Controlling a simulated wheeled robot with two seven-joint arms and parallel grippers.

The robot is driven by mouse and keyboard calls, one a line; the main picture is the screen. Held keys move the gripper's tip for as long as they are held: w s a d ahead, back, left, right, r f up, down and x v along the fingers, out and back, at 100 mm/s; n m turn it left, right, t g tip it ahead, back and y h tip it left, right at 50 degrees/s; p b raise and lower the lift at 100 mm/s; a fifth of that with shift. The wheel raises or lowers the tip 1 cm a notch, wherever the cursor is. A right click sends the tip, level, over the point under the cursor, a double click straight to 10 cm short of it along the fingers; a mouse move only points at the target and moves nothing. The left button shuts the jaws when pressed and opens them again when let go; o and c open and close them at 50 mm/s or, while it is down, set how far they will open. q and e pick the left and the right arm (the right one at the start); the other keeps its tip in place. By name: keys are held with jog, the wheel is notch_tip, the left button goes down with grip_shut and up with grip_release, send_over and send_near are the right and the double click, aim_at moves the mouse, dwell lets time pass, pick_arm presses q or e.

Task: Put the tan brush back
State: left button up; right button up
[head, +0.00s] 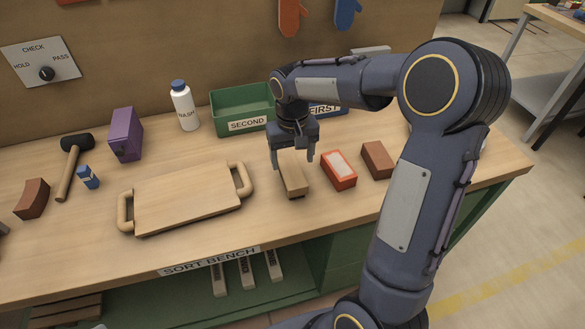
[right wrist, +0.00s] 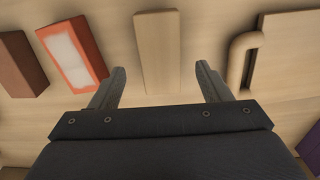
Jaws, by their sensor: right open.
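The tan brush (head: 294,177) looks like a plain long tan block. It lies on the bench between the wooden board's right handle and a red-orange brick, and its far end is partly hidden by my gripper in the head view. My right gripper (head: 292,158) is open at it, with one finger towards each long side. In the right wrist view the near end of the brush (right wrist: 157,50) shows between the spread fingers (right wrist: 160,72), with a gap on both sides. My left gripper is not in view.
The red-orange brick with a pale face (head: 339,170) and a brown brick (head: 377,160) stand close on the right. The handled wooden board (head: 187,197) is on the left. Behind are a green SECOND bin (head: 247,125), a partly hidden blue FIRST bin (head: 325,110) and a white bottle (head: 185,107).

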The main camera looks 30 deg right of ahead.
aim_at(292, 172)
jog(key=s+a+r+t+y, duration=0.2)
jog(key=s+r+t, duration=0.1)
jog(key=s+r, duration=0.75)
jog(key=s+a+f+n+t+y, duration=0.1)
jog(key=s+a+f, duration=0.4)
jog(key=s, duration=0.6)
jog(key=shift+s+a+t+y, duration=0.2)
jog(key=shift+t+y, duration=0.2)
jog(key=shift+t, duration=0.4)
